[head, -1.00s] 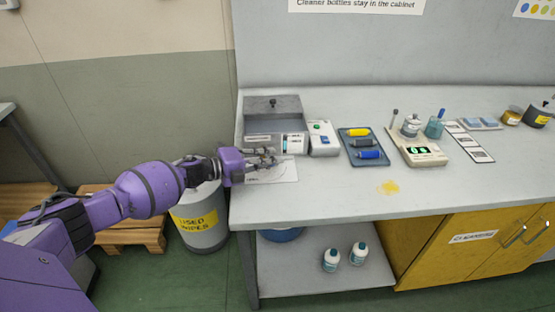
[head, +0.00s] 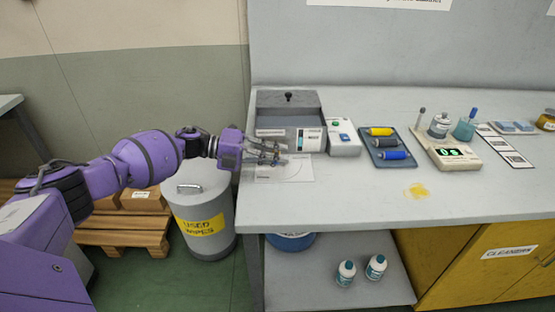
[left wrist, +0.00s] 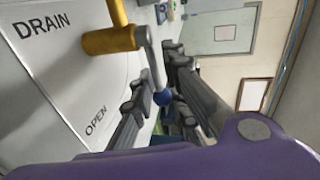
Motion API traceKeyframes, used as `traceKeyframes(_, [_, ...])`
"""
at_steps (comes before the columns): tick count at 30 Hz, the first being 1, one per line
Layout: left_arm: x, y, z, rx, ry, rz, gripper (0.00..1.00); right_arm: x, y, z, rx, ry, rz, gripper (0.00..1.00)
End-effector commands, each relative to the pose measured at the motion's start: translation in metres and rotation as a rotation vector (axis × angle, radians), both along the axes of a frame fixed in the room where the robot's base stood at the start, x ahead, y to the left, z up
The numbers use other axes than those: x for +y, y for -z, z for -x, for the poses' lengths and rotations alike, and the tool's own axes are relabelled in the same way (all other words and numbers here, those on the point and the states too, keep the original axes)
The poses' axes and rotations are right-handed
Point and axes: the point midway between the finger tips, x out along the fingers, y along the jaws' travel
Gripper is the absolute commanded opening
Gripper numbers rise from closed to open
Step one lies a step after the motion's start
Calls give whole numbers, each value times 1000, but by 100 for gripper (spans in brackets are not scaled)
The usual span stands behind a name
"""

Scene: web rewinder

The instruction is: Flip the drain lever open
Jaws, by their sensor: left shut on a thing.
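My left gripper (left wrist: 155,100) is shut on the lever near the knob, with grey fingers on both sides. In the head view my left gripper (head: 276,152) is over the white plate (head: 290,170) in front of the grey machine; the lever is too small to make out there. My right gripper is out of view.
The grey open-topped box (head: 290,130) stands behind the gripper, with a white switch unit (head: 344,140) to its right. A blue tray (head: 375,158) of rollers and a scale (head: 450,155) are farther right. A used-wipes bin (head: 205,240) stands below my left arm.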

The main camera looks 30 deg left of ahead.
Motion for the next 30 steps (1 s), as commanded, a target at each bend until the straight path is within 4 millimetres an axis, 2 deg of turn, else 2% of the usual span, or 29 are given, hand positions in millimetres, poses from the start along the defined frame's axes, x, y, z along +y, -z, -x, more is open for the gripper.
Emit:
traceKeyframes(7, [-1, -4, 0, -4, 3, 4, 0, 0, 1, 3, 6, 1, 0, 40])
traceKeyframes(8, [-1, -4, 0, -5, 3, 4, 15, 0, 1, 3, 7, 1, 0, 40])
traceKeyframes(11, [-1, -3, 0, -4, 3, 4, 28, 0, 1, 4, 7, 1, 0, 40])
traceKeyframes(12, [-1, -3, 0, -4, 3, 4, 30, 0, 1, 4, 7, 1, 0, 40])
traceKeyframes(23, [5, -2, 2, -1, -1, 1, 30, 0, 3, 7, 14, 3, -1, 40])
traceKeyframes(30, [43, -9, 20, 1, -3, -2, 30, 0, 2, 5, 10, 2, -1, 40])
